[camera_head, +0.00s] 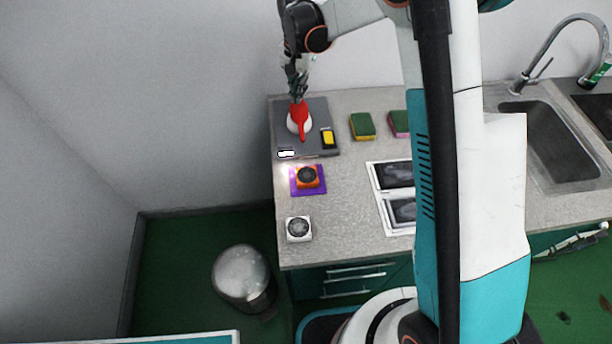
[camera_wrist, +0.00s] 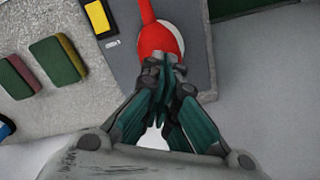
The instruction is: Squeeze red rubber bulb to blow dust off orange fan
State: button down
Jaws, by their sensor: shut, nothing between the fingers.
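The red rubber bulb (camera_head: 301,118) has a pointed nozzle that aims toward the front of the counter. It sits on a white rounded base (camera_head: 292,124) on a dark grey board. The bulb also shows in the wrist view (camera_wrist: 155,38). My gripper (camera_head: 298,97) is shut and points down right at the back of the bulb; its fingertips (camera_wrist: 166,62) overlap the bulb's near edge, and I cannot tell whether they touch it. The orange fan (camera_head: 308,176) lies on a purple pad (camera_head: 295,189) in front of the board. Its dark round middle faces up.
The dark grey board (camera_head: 282,118) also carries a yellow block (camera_head: 328,138) and a small white label. A white fan (camera_head: 299,229) lies at the front left. Sponges (camera_head: 362,126) stand to the right at the back. Framed dark panels (camera_head: 374,180) and a sink (camera_head: 545,135) lie further right.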

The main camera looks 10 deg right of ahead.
jog(key=shift+r+p, duration=1.25)
jog(key=shift+r, duration=1.25)
jog(key=s+d+r+n+t+b, duration=0.25)
jog(key=s+d+r, duration=0.2)
jog(key=s, duration=0.35)
jog(key=s+d+r+n+t+b, duration=0.1)
jog(key=s+d+r+b, duration=0.25)
jog(key=s+r, duration=0.3)
jog(key=s+d+f+n+t+b, duration=0.1)
jog(key=s+d+f+t, duration=0.1)
jog(key=s, duration=0.6)
jog(key=s+d+f+n+t+b, duration=0.1)
jog(key=s+d+f, duration=0.3)
jog(key=s, duration=0.5)
jog(key=shift+s+t+b, duration=0.25)
jog(key=shift+t+b, duration=0.1)
jog(key=shift+b, duration=0.3)
